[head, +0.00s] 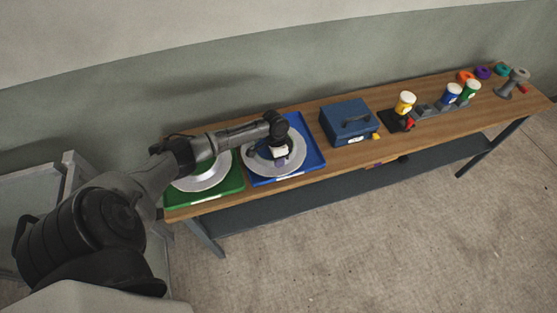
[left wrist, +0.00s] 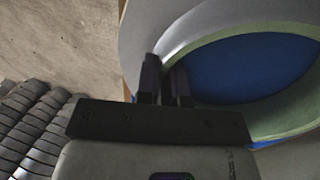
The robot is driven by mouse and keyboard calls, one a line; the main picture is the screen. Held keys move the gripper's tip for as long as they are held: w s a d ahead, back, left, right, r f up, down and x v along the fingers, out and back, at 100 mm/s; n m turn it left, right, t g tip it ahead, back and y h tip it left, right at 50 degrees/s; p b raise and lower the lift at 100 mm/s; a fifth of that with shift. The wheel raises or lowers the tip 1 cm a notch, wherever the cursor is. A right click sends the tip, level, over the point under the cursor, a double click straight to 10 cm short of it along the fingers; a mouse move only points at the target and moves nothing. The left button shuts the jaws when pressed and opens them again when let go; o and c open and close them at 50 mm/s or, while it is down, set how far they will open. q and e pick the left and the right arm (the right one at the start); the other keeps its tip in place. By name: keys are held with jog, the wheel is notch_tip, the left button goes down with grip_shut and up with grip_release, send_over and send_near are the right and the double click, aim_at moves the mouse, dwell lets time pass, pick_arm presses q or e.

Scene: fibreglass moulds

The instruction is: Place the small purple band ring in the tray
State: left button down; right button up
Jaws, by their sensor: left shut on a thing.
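A small purple ring (head: 482,73) lies at the far right end of the bench, between an orange ring and a teal ring. A blue tray (head: 316,160) and a green tray (head: 232,185) lie at the bench's left end. A large grey ring-shaped mould (head: 294,163) lies in the blue tray; in the left wrist view its flange (left wrist: 205,22) surrounds blue. My left gripper (head: 277,153) is low over this mould. In the left wrist view its fingers (left wrist: 166,75) are close together at the mould's inner edge, apparently shut on its rim. My right gripper is out of view.
A blue toolbox (head: 345,122) stands right of the blue tray. Beyond it stand yellow-, blue- and green-labelled jars, the yellow one (head: 405,102) nearest. A grey stand (head: 515,82) is at the far right. Another round mould (head: 205,180) lies in the green tray.

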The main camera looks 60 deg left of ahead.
pick_arm(q)
jog(key=c, duration=1.2)
grip_release()
jog(key=shift+f, duration=0.1)
jog(key=shift+c, duration=0.2)
jog(key=s+v, duration=0.1)
jog(key=v, duration=1.1)
jog(key=s+d+f+m, duration=0.1)
jog(key=s+d+f, duration=0.25)
jog(key=d, duration=0.25)
jog(key=s+d+f+m+y, duration=0.1)
jog(key=s+d+f, duration=0.1)
jog(key=d+f, duration=0.35)
jog(key=s+d+f, duration=0.2)
jog(key=s+d, duration=0.1)
jog(key=d, duration=0.5)
jog(key=s+d+r+n+t, duration=0.1)
jog(key=s+d+r+t, duration=0.1)
jog(key=s, duration=0.5)
jog(key=s+d+r+n+t+y, duration=0.1)
jog(key=s+d+r+t, duration=0.1)
jog(key=s+d+r, duration=0.2)
jog(key=shift+s+d+r+n+y+p, duration=0.3)
jog(key=shift+s+d+n, duration=0.1)
jog(key=shift+s+d, duration=1.25)
